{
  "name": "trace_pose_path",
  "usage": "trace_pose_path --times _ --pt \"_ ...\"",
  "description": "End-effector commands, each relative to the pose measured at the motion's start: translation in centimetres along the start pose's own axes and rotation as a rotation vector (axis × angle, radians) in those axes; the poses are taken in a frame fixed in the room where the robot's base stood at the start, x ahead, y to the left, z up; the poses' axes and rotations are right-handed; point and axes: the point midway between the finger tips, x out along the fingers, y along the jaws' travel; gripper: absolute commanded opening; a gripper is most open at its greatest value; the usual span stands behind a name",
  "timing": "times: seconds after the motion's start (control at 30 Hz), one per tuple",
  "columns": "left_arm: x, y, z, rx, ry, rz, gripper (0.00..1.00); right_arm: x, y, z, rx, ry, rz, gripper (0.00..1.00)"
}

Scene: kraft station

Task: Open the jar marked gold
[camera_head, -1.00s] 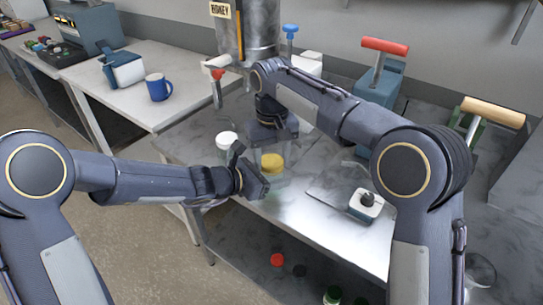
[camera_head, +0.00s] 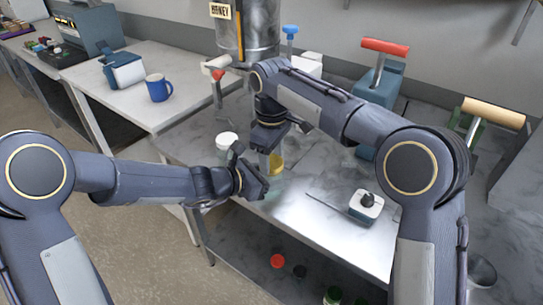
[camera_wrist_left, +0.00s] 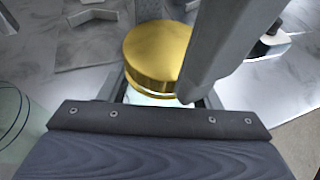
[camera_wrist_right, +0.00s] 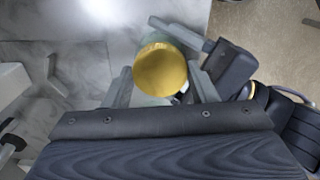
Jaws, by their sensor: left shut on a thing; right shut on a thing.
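The jar with the gold lid (camera_head: 276,163) stands near the front edge of the steel table, partly hidden by my grippers. Its lid fills the middle of the left wrist view (camera_wrist_left: 158,55) and also shows in the right wrist view (camera_wrist_right: 160,70). My left gripper (camera_head: 266,184) comes in low from the left and is shut on the glass body below the lid. My right gripper (camera_head: 270,158) points down from above and is shut on the gold lid, with a finger on either side. The lid looks seated on the jar.
A white-lidded jar (camera_head: 228,138) stands close behind my left gripper. A metal honey tank (camera_head: 250,35) stands at the back. Red- and green-topped jars lie on the lower shelf.

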Motion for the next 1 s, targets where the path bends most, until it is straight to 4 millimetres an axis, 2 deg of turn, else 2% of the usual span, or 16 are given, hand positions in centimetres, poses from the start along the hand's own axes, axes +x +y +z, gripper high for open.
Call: trace_pose_path --times 0.03,0.7,1.0 --pt "-0.2 0.6 -0.1 -0.006 0.003 0.014 0.0 0.0 0.2 0.3 0.005 -0.011 0.0 0.25" --pt "-0.1 0.2 -0.2 -0.004 0.005 0.005 0.0 -2.2 0.1 0.1 0.003 -0.003 0.0 0.25" --pt "0.0 0.0 -0.2 -0.002 0.004 0.001 0.0 -2.2 0.0 0.1 0.002 -0.002 -0.001 0.25"
